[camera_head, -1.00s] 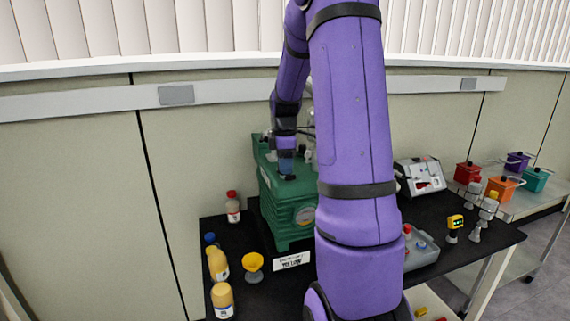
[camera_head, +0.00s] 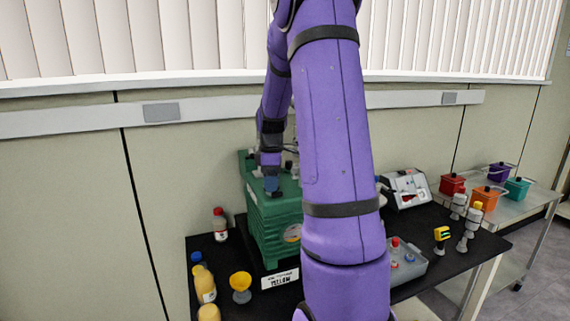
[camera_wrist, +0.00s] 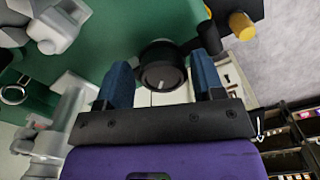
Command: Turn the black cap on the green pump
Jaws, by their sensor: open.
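The green pump (camera_head: 270,232) stands on the black table, partly hidden behind my purple arm. Its green top (camera_wrist: 135,25) fills the upper part of the wrist view. The round black cap (camera_wrist: 161,72) with a pale mark on its face is just beyond my fingertips. My gripper (camera_wrist: 164,68) is open, with one blue finger on each side of the cap. I cannot tell whether either finger touches it. In the head view my gripper (camera_head: 272,190) points down at the pump's top, and the cap there is hard to make out.
Grey metal fittings (camera_wrist: 62,25) and a black block with a yellow knob (camera_wrist: 242,25) flank the cap. A grey tray (camera_head: 405,262) and a white device (camera_head: 405,188) stand at the right.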

